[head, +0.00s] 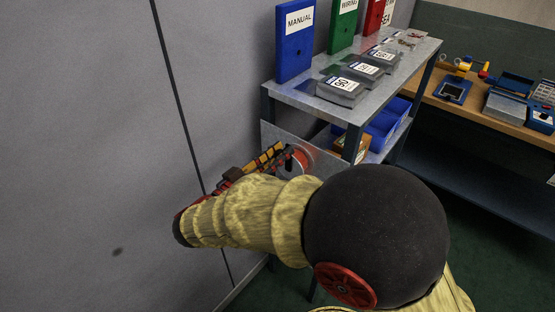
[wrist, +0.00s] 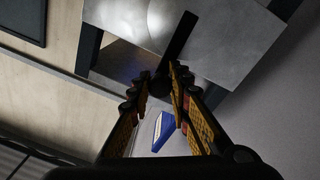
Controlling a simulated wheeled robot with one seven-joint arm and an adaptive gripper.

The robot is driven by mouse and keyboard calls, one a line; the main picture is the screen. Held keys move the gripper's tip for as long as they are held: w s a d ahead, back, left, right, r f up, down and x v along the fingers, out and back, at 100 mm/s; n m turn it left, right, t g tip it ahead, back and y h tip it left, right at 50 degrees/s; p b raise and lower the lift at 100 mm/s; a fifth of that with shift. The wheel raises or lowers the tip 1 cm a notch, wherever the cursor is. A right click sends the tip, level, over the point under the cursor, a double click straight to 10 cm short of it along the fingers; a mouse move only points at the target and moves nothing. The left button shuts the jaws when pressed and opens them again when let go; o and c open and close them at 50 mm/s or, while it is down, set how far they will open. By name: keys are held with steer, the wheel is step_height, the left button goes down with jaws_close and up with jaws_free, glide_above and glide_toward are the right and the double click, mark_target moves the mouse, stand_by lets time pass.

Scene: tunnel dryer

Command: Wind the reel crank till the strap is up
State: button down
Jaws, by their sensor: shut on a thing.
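The reel (head: 301,160) shows as a small red round part at a metal plate on the end of the shelf unit, partly hidden by my gripper and arm. My gripper (head: 275,153), with orange and black fingers, reaches it from the left. In the wrist view my gripper (wrist: 161,82) is shut on the dark knob of the crank, whose black arm (wrist: 181,37) runs up and right from the fingertips in front of the grey plate. Most of the knob is hidden between the fingers. I cannot make out the strap in either view.
The shelf unit (head: 362,106) carries blue, green and red binders and several labelled grey boxes, with blue bins (head: 385,127) below. A grey wall (head: 90,120) stands close on the left. A workbench (head: 490,116) with devices stands at the right.

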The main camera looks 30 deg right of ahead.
steer(key=shift+s+f, duration=0.1)
steer(key=shift+f, duration=0.05)
steer(key=c, duration=1.6)
jaws_free()
steer(key=shift+c, duration=0.2)
steer(key=v, duration=1.2)
